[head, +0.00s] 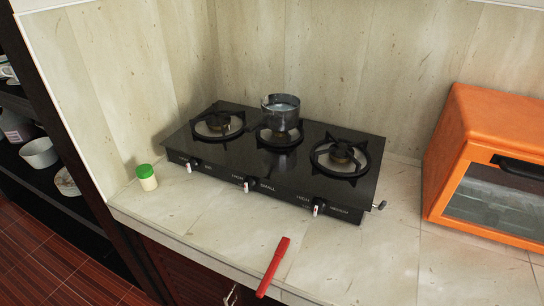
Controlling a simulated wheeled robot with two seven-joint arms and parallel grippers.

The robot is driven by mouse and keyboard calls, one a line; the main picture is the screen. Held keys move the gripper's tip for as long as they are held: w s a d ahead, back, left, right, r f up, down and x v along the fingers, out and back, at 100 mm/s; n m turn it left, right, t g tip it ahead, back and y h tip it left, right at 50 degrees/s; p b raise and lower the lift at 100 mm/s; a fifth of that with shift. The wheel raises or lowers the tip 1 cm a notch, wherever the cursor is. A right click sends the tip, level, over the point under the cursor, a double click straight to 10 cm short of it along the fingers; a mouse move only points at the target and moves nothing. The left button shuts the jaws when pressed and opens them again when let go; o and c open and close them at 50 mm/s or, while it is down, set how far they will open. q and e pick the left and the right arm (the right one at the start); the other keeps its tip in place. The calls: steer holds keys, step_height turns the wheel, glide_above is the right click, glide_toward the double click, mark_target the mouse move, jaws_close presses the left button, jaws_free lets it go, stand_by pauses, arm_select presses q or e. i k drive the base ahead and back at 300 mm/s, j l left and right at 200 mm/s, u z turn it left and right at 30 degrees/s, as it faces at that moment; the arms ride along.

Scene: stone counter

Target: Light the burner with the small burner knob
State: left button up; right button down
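A black stove (230,165) with three burners in a row stands on the stone counter. Three knobs with pale, red-marked handles sit along its front: a left knob (190,165), a middle knob (248,184) and a right knob (318,206). The small print beside the middle knob seems to read "SMALL". The left burner (218,125) and right burner (341,156) are bare. No flame shows. Neither gripper is in view.
A green-lidded shaker (147,177) stands left of the stove. A red stick-like thing (273,267) lies at the counter's front edge. An orange oven (490,165) stands at the right. Counter in front of the stove is mostly clear. Shelves with dishes (39,152) are at far left.

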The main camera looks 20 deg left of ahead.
mark_target(249, 184)
steer(key=i+j+z, duration=0.2)
steer(key=j, duration=1.45)
steer(key=k, duration=0.1)
